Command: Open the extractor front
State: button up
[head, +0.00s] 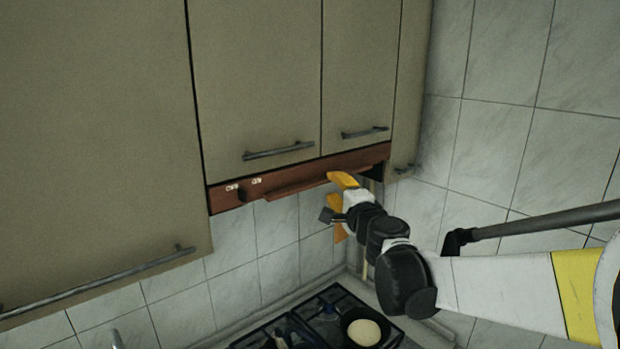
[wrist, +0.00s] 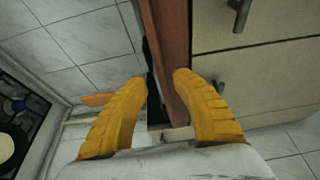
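The extractor front (head: 225,196) is a red-brown strip under the beige wall cabinets, with a ledge-like lip along it and small white marks at its left. In the wrist view the extractor front (wrist: 170,45) runs down towards the space between my fingertips, with a dark gap along its left side. My gripper (head: 338,205) is at the right part of the strip, its yellow fingers apart. In the wrist view my gripper (wrist: 162,80) is open; the right fingertip overlaps the strip and the left one is beyond the gap. I cannot tell whether either touches.
Cabinet doors with bar handles (head: 278,151) are above the strip. A gas hob (head: 320,315) with a pan holding something pale (head: 364,332) stands below. Tiled walls (head: 515,150) are behind and to the right. Space between strip and hob looks open.

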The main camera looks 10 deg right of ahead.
aim_at(328, 181)
jog(key=shift+w+a, duration=0.2)
jog(key=shift+w, duration=0.9)
jog(key=shift+w+a, duration=0.15)
jog(key=shift+w, duration=0.9)
jog(key=shift+s, duration=0.1)
grip_shut()
jog(key=shift+r, duration=0.1)
